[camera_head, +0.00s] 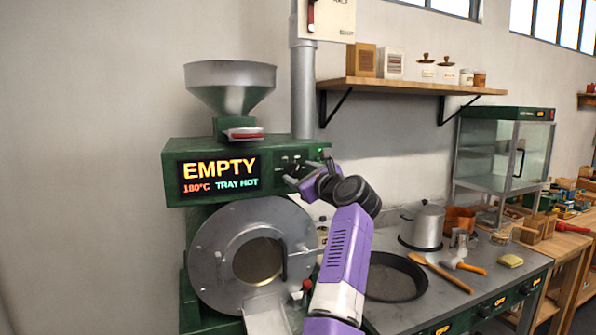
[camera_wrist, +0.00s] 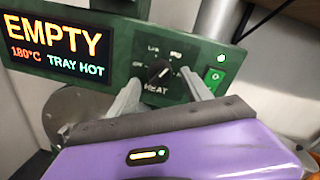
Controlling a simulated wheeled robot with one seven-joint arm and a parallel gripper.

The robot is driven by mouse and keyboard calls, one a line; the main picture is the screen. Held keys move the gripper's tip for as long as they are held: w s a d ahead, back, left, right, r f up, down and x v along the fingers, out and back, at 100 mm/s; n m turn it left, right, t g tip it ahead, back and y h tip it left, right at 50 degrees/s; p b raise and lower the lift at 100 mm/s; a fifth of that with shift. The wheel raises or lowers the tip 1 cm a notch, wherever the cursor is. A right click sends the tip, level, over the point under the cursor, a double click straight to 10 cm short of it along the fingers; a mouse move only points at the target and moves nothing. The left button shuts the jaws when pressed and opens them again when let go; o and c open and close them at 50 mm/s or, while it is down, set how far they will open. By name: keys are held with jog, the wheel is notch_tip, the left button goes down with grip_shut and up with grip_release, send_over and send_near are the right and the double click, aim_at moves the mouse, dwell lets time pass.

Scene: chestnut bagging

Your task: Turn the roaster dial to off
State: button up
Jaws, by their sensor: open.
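The roaster (camera_head: 176,183) has a green control box with a lit display reading EMPTY, 180°C and TRAY HOT. In the wrist view its black heat dial (camera_wrist: 160,72) sits on a dark panel above the word HEAT. Its pale pointer mark seems to lean to the upper right, but the small labels around it are hard to read. My gripper (camera_wrist: 160,88) is open, with one grey finger on each side of the dial's lower part. I cannot tell whether the fingers touch it. In the head view my gripper (camera_head: 291,181) is at the panel and covers part of it.
A green lit switch (camera_wrist: 214,77) is just right of the right finger. The round roaster drum front (camera_head: 212,270) is below the box. A metal counter (camera_head: 440,300) at the right holds a black pan (camera_head: 392,280), a pot (camera_head: 428,225) and a wooden spoon (camera_head: 440,272).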

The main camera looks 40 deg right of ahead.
jog(key=shift+x, duration=0.75)
grip_shut()
